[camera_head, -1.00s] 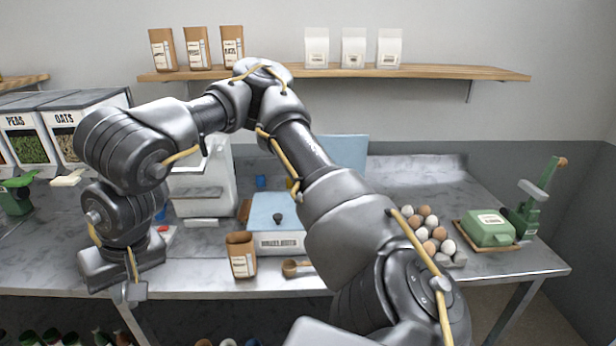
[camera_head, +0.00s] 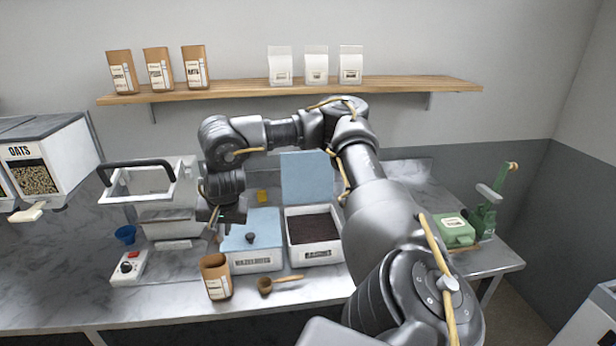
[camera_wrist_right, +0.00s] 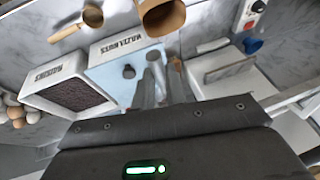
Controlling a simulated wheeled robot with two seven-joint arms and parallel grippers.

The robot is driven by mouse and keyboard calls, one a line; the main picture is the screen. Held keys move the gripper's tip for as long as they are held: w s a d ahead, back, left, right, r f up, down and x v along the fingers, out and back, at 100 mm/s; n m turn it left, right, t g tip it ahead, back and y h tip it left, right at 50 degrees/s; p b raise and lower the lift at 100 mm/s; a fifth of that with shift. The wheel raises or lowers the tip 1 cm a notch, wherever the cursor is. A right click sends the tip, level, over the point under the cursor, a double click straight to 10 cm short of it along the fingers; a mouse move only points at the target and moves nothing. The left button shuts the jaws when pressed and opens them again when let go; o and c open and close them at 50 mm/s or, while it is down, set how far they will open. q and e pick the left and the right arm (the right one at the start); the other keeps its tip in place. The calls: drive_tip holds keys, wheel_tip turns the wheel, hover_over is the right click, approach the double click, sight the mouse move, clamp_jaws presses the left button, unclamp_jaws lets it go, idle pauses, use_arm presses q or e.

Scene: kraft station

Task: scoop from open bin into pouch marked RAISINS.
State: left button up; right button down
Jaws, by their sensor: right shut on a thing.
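The open bin (camera_head: 333,255) holds dark raisins (camera_head: 315,229), its blue lid (camera_head: 306,178) raised behind it; it also shows in the right wrist view (camera_wrist_right: 52,79). A brown pouch (camera_head: 218,282) stands open at the bench front, its label too small to read; its mouth shows in the wrist view (camera_wrist_right: 163,18). A wooden scoop (camera_head: 266,285) lies beside it, also in the wrist view (camera_wrist_right: 68,31). My right gripper (camera_head: 214,226) is behind the pouch, left of the closed bin. My left gripper is out of view.
The closed hazelnuts bin (camera_head: 256,263), with a blue lid, stands between gripper and raisins bin. A white device with a red button (camera_head: 128,268), a blue cup (camera_head: 125,234) and a handled machine (camera_head: 165,212) are at left. Green equipment (camera_head: 455,231) is at right.

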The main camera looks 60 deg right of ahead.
use_arm(q)
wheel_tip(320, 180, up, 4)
drive_tip(key=p, duration=0.3)
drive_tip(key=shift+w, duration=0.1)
use_arm(e)
drive_tip(key=s+d+m, duration=0.2)
drive_tip(key=s+d, duration=0.2)
drive_tip(key=d, duration=0.3)
drive_tip(key=s+d+f+m+g+h, duration=0.1)
drive_tip(key=s+d+m, duration=0.1)
drive_tip(key=s+d, duration=0.2)
drive_tip(key=s+d+m+h, duration=0.1)
drive_tip(key=s+d, duration=0.4)
drive_tip(key=d, duration=0.5)
drive_tip(key=shift+d+f+m+g, duration=0.25)
drive_tip(key=shift+m+g, duration=0.15)
drive_tip(key=shift+m, duration=0.3)
